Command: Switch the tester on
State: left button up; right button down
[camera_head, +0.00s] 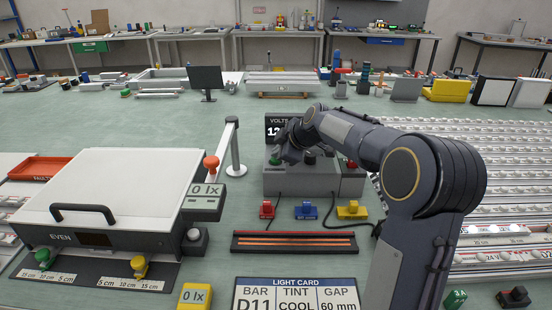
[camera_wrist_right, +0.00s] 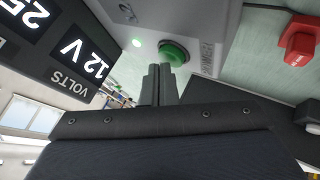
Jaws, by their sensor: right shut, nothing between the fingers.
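The tester is a grey box (camera_head: 300,182) near the middle of the bench, with a dark VOLTS display (camera_head: 279,121) standing at its back. In the right wrist view the display (camera_wrist_right: 80,62) shows bright white figures, with "12 V" readable. A round green button (camera_wrist_right: 174,52) is on the tester's grey panel (camera_wrist_right: 205,25), with a small pale-green light (camera_wrist_right: 136,42) beside it. My right gripper (camera_wrist_right: 157,72) is shut and empty, its fingertips close to the green button; I cannot tell whether they touch it. In the head view my right gripper (camera_head: 284,154) partly hides the tester's top.
Red (camera_head: 266,209), blue (camera_head: 306,210) and yellow (camera_head: 351,210) clips lie before the tester. A dark slotted strip (camera_head: 294,250) and a light card (camera_head: 296,296) lie nearer. A white-lidded box (camera_head: 110,190) stands left; light-bar racks (camera_head: 500,235) lie right.

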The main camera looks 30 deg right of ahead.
jog(key=shift+r, duration=0.1)
jog(key=shift+r+p, duration=2.05)
jog(key=shift+r, duration=1.05)
jog(key=shift+f, duration=0.1)
jog(key=shift+s, duration=0.1)
jog(key=s+a+r+m+g+y+p, duration=0.1)
jog(key=s+a+m, duration=0.3)
jog(key=s, duration=0.6)
jog(key=s+a+r+m+y+p, duration=0.1)
jog(key=s+a+m, duration=0.2)
jog(key=s+a, duration=0.5)
jog(key=s+a+f+m+g, duration=0.1)
jog(key=s+a+f+m, duration=0.1)
jog(key=s, duration=0.7)
jog(key=s+a+f+m+g, duration=0.1)
jog(key=s+a+f+m, duration=0.2)
jog(key=s+f, duration=0.3)
jog(key=s, duration=0.3)
jog(key=shift+s+f+m+p, duration=0.2)
jog(key=shift+m+p, duration=0.2)
